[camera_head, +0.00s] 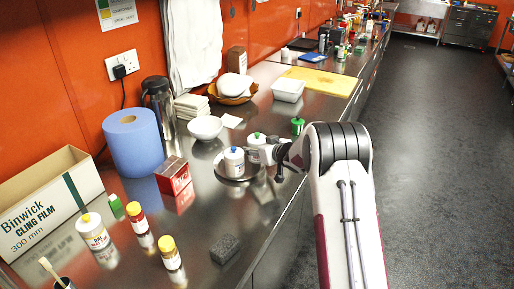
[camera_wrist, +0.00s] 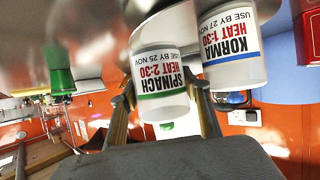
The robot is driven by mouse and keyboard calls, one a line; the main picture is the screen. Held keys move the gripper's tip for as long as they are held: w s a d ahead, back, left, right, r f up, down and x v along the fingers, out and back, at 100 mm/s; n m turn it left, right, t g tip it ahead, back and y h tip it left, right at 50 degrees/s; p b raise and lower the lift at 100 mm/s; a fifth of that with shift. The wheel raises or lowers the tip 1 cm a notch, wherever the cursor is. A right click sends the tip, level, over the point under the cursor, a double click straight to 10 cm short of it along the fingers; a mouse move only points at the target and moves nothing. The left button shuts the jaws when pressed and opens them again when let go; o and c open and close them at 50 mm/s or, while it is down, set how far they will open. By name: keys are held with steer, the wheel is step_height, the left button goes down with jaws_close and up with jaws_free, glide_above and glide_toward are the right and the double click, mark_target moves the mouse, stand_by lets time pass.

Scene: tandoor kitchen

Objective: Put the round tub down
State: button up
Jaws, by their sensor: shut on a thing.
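My gripper (camera_head: 270,152) is shut on a white round tub with a green mark on its lid (camera_head: 254,141). In the wrist view this tub (camera_wrist: 160,75) has a green band and reads "SPINACH HEAT 2:30", and it sits between my two fingers (camera_wrist: 163,108). A second white tub with a blue mark (camera_head: 233,162) stands on a dark round plate (camera_head: 236,182); its label reads "KORMA" in the wrist view (camera_wrist: 228,45). The held tub is close beside it, at the plate's right side. I cannot tell whether the held tub touches the plate.
A white bowl (camera_head: 205,128), a red box (camera_head: 173,176) and a blue paper roll (camera_head: 132,142) stand to the left. A dark sponge block (camera_head: 224,248) lies in front. The steel counter's edge runs under my arm.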

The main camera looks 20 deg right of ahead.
steer(key=shift+f, duration=0.45)
stand_by(0.3)
steer(key=o, duration=1.2)
steer(key=shift+r, duration=0.1)
steer(key=shift+r, duration=0.5)
steer(key=shift+v, duration=6)
steer(key=shift+f, duration=0.2)
steer(key=shift+r, duration=0.15)
